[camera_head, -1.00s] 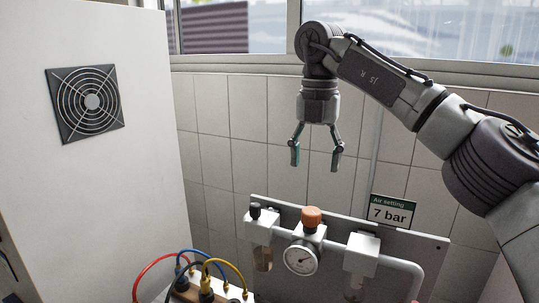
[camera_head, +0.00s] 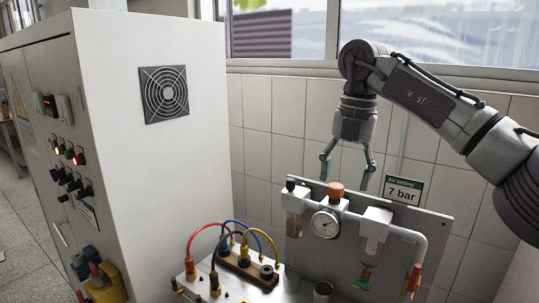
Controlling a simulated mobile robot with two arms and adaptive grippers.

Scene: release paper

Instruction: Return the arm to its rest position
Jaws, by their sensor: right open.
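My right arm comes in from the right edge, with its wrist raised in front of the tiled wall below the window. My right gripper (camera_head: 347,170) hangs from it pointing down, fingers spread and nothing between them. In the picture the fingers appear just above the air unit, near its orange knob (camera_head: 336,189). I cannot tell the exact gap in depth. My left gripper is not in view.
The air unit has a gauge (camera_head: 325,224) and a "7 bar" sign (camera_head: 402,190) on its panel (camera_head: 436,222). A white cabinet (camera_head: 165,185) with buttons stands at left. Coloured cables (camera_head: 212,232) loop over a terminal block (camera_head: 246,268).

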